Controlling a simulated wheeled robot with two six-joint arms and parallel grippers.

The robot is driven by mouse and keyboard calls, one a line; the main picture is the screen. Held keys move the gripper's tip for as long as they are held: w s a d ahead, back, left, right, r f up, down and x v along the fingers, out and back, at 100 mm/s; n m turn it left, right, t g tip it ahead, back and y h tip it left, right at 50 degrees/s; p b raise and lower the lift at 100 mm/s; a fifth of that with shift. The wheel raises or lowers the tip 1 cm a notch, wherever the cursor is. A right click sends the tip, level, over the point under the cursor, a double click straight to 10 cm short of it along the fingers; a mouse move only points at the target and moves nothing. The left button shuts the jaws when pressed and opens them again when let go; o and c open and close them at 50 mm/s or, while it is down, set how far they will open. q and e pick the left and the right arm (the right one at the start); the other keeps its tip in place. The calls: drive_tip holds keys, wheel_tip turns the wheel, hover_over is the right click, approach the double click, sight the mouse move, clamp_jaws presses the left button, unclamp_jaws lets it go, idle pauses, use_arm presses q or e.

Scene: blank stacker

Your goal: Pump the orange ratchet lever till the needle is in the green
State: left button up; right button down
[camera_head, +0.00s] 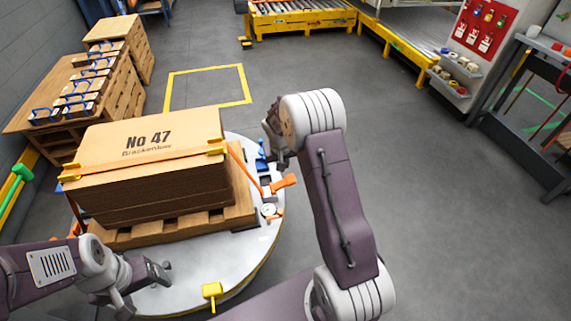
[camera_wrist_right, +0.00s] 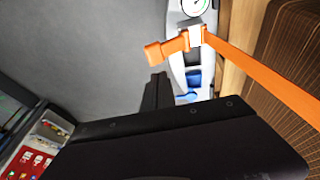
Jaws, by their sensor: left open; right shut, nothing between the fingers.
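The orange ratchet lever (camera_head: 284,184) sticks out to the right of the strapped stack, on the edge of the round platform. It also shows in the right wrist view (camera_wrist_right: 168,49), joined to the orange strap (camera_wrist_right: 265,75). A small white dial gauge (camera_head: 268,209) sits beside it; it is cut by the top edge of the right wrist view (camera_wrist_right: 195,6), and I cannot read its needle. My right gripper (camera_wrist_right: 157,92) is shut and empty, apart from the lever, beyond it in the head view. My left gripper (camera_head: 147,288) is open and empty at the platform's near left.
The stack marked No 47 (camera_head: 150,150) stands on a wooden pallet (camera_head: 180,231) on the round platform (camera_head: 235,255). A yellow pedal-like part (camera_head: 212,291) is at its near edge. Crates with blue-handled items (camera_head: 75,100) stand left.

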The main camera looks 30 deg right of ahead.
sight(291, 178)
drive_tip(key=x, duration=0.2)
drive_tip(key=b+x, duration=0.1)
drive_tip(key=x, duration=0.2)
drive_tip(key=s+b+x, duration=0.1)
drive_tip(key=x, duration=0.2)
drive_tip(key=shift+w+d+f, duration=0.1)
drive_tip(key=shift+d+f, duration=0.1)
drive_tip(key=shift+d, duration=0.1)
drive_tip(key=shift+d+f, duration=0.25)
drive_tip(key=shift+f, duration=0.15)
drive_tip(key=shift+d+f, duration=0.1)
